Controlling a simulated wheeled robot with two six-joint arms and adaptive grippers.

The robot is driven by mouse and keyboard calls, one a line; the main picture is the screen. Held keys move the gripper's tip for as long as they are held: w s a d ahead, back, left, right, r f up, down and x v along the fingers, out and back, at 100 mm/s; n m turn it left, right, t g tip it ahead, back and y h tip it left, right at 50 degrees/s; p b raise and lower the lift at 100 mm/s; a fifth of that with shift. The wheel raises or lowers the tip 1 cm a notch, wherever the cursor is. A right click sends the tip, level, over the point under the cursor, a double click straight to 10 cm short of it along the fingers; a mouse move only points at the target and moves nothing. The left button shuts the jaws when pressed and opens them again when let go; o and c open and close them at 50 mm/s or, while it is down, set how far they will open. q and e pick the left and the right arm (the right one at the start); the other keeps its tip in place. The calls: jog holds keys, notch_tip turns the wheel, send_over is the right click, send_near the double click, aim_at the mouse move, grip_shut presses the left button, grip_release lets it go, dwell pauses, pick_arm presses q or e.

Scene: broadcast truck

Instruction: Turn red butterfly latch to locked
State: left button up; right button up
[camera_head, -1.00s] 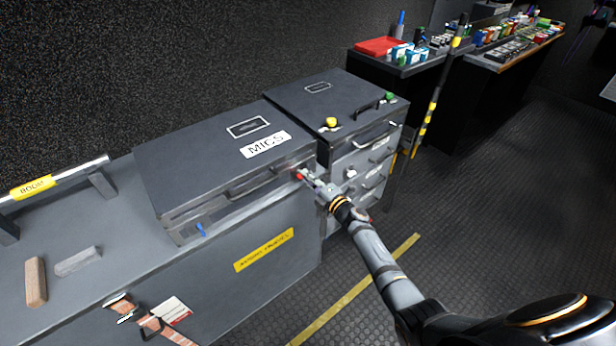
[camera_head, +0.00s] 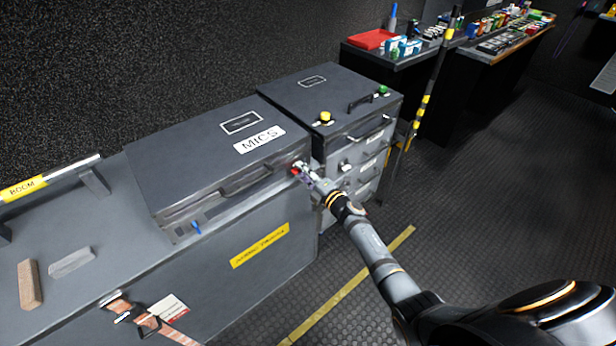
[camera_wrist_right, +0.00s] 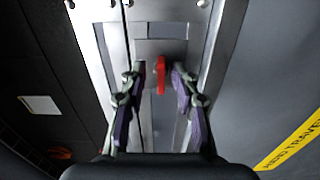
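The red butterfly latch (camera_head: 295,171) is on the front right of the dark MICS case (camera_head: 205,165). In the right wrist view, the red latch (camera_wrist_right: 161,76) stands between the fingers, its long side roughly in line with them. My right gripper (camera_head: 301,172) is at the latch, and in the wrist view its two fingers (camera_wrist_right: 160,82) stand apart on either side of it. A gap shows on each side, so the fingers do not appear to touch the latch. My left gripper is not in view.
A blue latch (camera_head: 196,228) is on the case's front left. A boom pole (camera_head: 60,177) lies at the left. The floor (camera_head: 450,215) at right is clear.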

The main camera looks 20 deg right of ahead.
jog(key=v, duration=1.1)
jog(key=shift+s, duration=0.3)
jog(key=shift+d, duration=0.1)
jog(key=s+d+f+m+g+h, duration=0.2)
jog(key=s+f+m, duration=0.25)
jog(key=f, duration=0.45)
jog(key=s+d+f+m+g+h+p, duration=0.1)
jog(key=s+d+f+m+g+h, duration=0.25)
jog(key=f, duration=0.55)
jog(key=s+d+f+m+g+h, duration=0.1)
jog(key=s+d+f+m, duration=0.1)
jog(key=s+f+m, duration=0.55)
jog(key=s+a+f+m+g, duration=0.1)
jog(key=s+f, duration=0.4)
jog(key=s, duration=0.5)
jog(key=s+a+f+m+g+p, duration=0.1)
jog(key=s+f+m+g, duration=0.2)
jog(key=s, duration=0.7)
jog(key=s+a+f+m+g, duration=0.2)
jog(key=s+f+g, duration=0.3)
jog(key=s+f, duration=0.3)
jog(key=shift+s+f, duration=0.15)
jog(key=shift+s, duration=1)
